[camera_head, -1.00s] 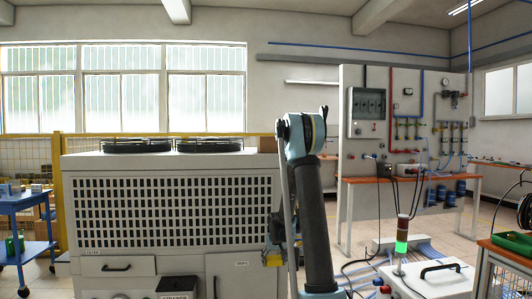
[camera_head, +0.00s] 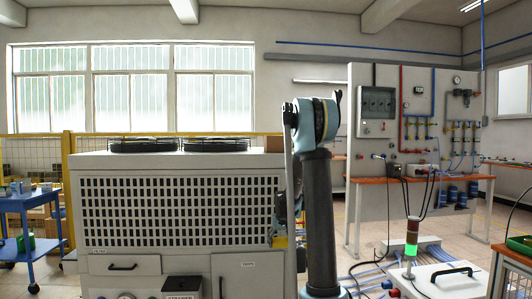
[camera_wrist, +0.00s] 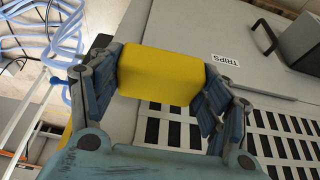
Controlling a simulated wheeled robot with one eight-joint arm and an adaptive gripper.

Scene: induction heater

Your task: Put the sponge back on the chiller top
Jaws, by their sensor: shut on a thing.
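The yellow sponge (camera_wrist: 160,75) is between the fingers of my gripper (camera_wrist: 162,82) in the wrist view, and the gripper is shut on it. In the head view a small yellow part of the sponge (camera_head: 280,242) shows beside my arm, in front of the chiller's right edge. The chiller (camera_head: 180,213) is a large pale cabinet with a dark-slotted grille; its top (camera_head: 225,153) carries two round black fans. My gripper is below the level of the top, at the chiller's front. In the wrist view the chiller panel (camera_wrist: 190,30) with a "TRIPS" label is behind the sponge.
A drawer handle (camera_head: 122,267) and a dark box (camera_head: 182,285) sit on the chiller's lower front. A white unit with a green-lit signal tower (camera_head: 411,245) stands at right. Blue hoses (camera_wrist: 62,45) lie on the floor. A blue cart (camera_head: 30,220) stands at left.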

